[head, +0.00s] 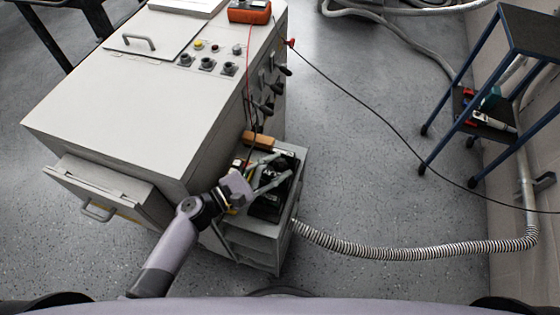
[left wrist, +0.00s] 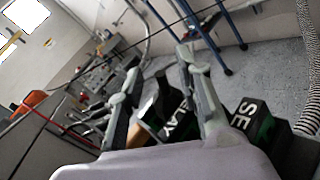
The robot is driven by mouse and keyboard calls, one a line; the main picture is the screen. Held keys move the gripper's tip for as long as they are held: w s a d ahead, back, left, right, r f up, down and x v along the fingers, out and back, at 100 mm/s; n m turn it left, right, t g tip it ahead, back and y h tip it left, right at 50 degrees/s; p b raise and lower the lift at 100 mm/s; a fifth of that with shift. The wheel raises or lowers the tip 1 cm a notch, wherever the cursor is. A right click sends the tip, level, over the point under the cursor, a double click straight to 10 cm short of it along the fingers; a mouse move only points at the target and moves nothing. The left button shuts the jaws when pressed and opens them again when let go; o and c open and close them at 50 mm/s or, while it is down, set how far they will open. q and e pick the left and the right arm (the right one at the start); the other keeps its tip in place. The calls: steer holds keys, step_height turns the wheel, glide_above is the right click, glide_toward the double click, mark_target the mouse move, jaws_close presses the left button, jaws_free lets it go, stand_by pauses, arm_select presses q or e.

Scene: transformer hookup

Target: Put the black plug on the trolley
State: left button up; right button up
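The trolley (head: 513,32) has a blue frame, black shelves and castors, and stands at the far right by the wall. Several black plug-like parts (head: 265,107) stick out of the grey cabinet's right side; I cannot tell which is the black plug. My left gripper (head: 276,170) is over the low grey side box (head: 262,225), at black blocks there. In the left wrist view its fingers (left wrist: 160,62) are spread apart. A dark upright part (left wrist: 150,102) shows between them, not visibly gripped. My right gripper is not in view.
The grey cabinet (head: 110,95) fills the left, with an orange meter (head: 249,11) on top. A thin black cable (head: 350,96) and a ribbed hose (head: 400,252) cross the floor toward the wall. Tools (head: 490,118) lie on the trolley's lower shelf. The middle floor is mostly free.

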arm_select(q)
steer(key=shift+x, duration=1.2)
jaws_close()
